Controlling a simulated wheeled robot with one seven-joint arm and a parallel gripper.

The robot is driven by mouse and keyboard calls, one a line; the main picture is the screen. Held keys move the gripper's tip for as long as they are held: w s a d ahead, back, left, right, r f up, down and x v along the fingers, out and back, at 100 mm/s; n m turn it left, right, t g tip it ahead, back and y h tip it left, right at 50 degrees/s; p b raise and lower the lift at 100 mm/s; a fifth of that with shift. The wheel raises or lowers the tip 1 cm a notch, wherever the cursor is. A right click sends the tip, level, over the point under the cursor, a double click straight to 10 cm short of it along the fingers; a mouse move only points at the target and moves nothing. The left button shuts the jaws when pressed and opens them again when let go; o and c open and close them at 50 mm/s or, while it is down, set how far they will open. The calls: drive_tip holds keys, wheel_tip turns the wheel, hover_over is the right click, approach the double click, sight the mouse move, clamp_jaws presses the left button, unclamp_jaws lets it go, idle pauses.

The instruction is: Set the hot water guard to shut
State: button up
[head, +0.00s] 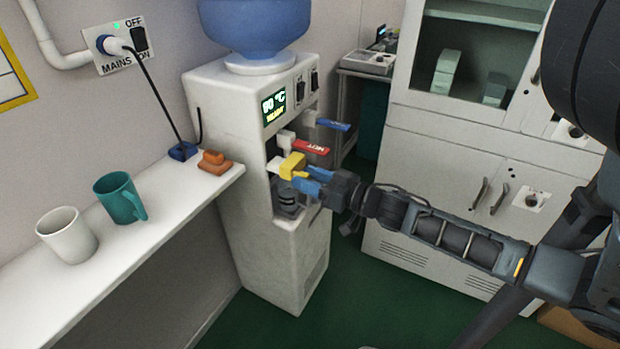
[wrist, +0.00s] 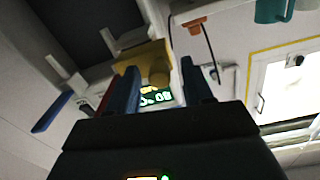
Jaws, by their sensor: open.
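The white water dispenser (head: 228,100) stands against the wall with a blue bottle on top. Its red hot lever (head: 311,147) and blue cold lever (head: 334,125) stick out at the front; the blue lever also shows in the wrist view (wrist: 52,111). A yellow guard (head: 292,165) sits below the red lever, and it shows in the wrist view (wrist: 142,62) with a round knob. My gripper (head: 308,181) has blue fingers, open, close in front of the guard. In the wrist view the open fingers (wrist: 160,86) point at the guard; contact cannot be told.
A white shelf (head: 165,215) on the left carries a white mug (head: 67,235), a teal mug (head: 120,198) and an orange block (head: 214,162). A mains switch (head: 122,47) is on the wall. Grey cabinets (head: 430,185) stand right. Green floor is clear between.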

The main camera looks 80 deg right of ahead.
clamp_jaws()
idle(0.3)
idle(0.3)
